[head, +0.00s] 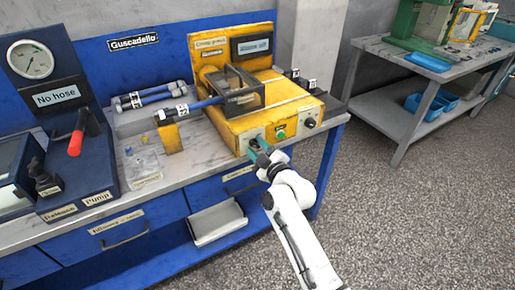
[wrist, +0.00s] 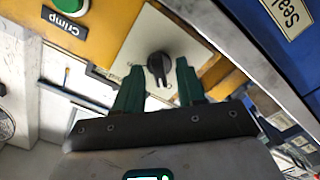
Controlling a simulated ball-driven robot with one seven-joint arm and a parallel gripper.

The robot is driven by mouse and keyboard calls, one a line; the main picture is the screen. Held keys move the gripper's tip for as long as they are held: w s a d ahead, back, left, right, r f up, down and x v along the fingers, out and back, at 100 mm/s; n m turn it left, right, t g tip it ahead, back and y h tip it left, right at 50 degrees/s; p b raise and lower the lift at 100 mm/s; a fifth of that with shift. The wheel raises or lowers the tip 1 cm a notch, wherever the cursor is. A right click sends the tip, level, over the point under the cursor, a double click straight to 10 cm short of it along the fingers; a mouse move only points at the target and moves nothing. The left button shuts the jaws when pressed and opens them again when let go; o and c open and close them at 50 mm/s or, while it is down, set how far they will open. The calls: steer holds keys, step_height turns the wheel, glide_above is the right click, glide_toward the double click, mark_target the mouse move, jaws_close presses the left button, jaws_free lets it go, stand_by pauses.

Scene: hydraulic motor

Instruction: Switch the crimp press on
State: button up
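The yellow crimp press (head: 285,107) stands on the workbench in the head view, with a clear-sided box on top and a dark display behind it. My gripper (head: 258,148) is at the left end of its front panel. In the wrist view, a black rotary switch (wrist: 159,68) sits on a white plate on the yellow panel. The green fingers of my gripper (wrist: 160,72) are open on either side of the switch, with a visible gap at each side. Lettering beside the switch is mostly hidden by the fingers. A green button (wrist: 69,6) labelled Crimp is nearby.
Another black knob (head: 310,122) is at the panel's right. A hose (head: 197,104) lies left of the press, by a yellow block (head: 171,139). The pump unit (head: 80,165) with a red-handled lever is farther left. Open floor (head: 400,220) lies to the right.

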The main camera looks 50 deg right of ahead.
jaws_close()
steer(key=shift+m, duration=0.3)
steer(key=m, duration=0.3)
steer(key=shift+m, duration=0.3)
steer(key=m, duration=0.4)
steer(key=shift+d+m, duration=0.1)
steer(key=shift+m, duration=0.2)
steer(key=m+p, duration=0.1)
steer(key=m, duration=0.3)
steer(key=shift+m, duration=0.3)
steer(key=shift+s+d+m+p, duration=0.1)
steer(key=shift+m+p, duration=0.4)
steer(key=shift+m, duration=1.7)
